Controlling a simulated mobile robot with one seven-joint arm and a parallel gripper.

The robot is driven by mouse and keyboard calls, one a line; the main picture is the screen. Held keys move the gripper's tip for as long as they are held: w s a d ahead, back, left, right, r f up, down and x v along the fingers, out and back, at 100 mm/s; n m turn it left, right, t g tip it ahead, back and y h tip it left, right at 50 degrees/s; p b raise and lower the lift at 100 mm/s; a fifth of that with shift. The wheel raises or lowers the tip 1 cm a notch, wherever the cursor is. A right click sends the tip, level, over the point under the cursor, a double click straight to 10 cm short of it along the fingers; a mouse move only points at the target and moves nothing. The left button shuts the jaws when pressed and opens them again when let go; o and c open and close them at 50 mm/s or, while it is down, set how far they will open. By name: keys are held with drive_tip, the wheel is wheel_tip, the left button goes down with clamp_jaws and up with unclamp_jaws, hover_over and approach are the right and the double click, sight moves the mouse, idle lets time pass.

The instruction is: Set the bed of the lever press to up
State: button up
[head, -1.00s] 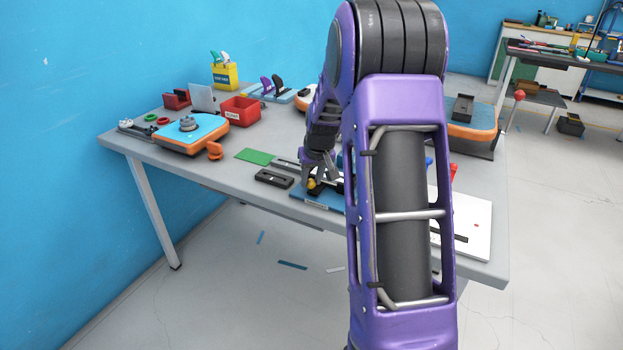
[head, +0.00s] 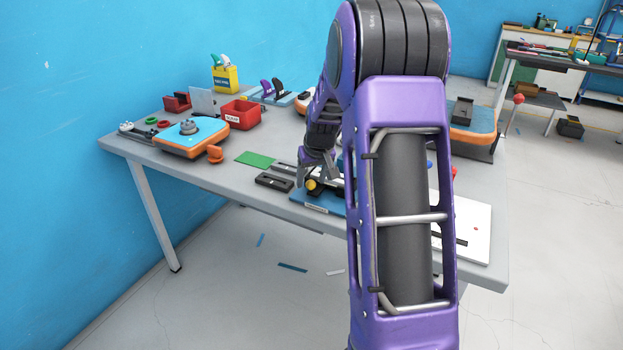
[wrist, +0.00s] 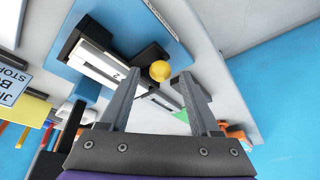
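A device on a blue base plate (head: 312,203) stands near the table's front edge. It has a black body (wrist: 88,38), a pale slide marked with a digit (wrist: 98,62) and a round yellow knob (head: 311,185). I take it for the lever press, but its label is unreadable. My gripper (head: 318,180) is over it, partly hidden in the head view by my own arm. In the wrist view my gripper (wrist: 160,76) has its two grey fingers apart. The yellow knob (wrist: 160,70) appears between the fingertips, with gaps on both sides. I cannot tell the bed's height.
A black block (head: 274,182) and a green mat (head: 255,158) lie left of the device. A white board (head: 470,230) lies to the right. An orange-edged fixture (head: 472,130) and a red ball knob (head: 519,98) are farther right. A red bin (head: 240,114) stands behind.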

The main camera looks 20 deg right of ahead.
drive_tip(key=d+p+v, duration=0.1)
drive_tip(key=v, duration=1.6)
drive_tip(key=shift+a+r+p, duration=0.25)
drive_tip(key=shift+a+p, duration=0.15)
drive_tip(key=shift+a, duration=0.05)
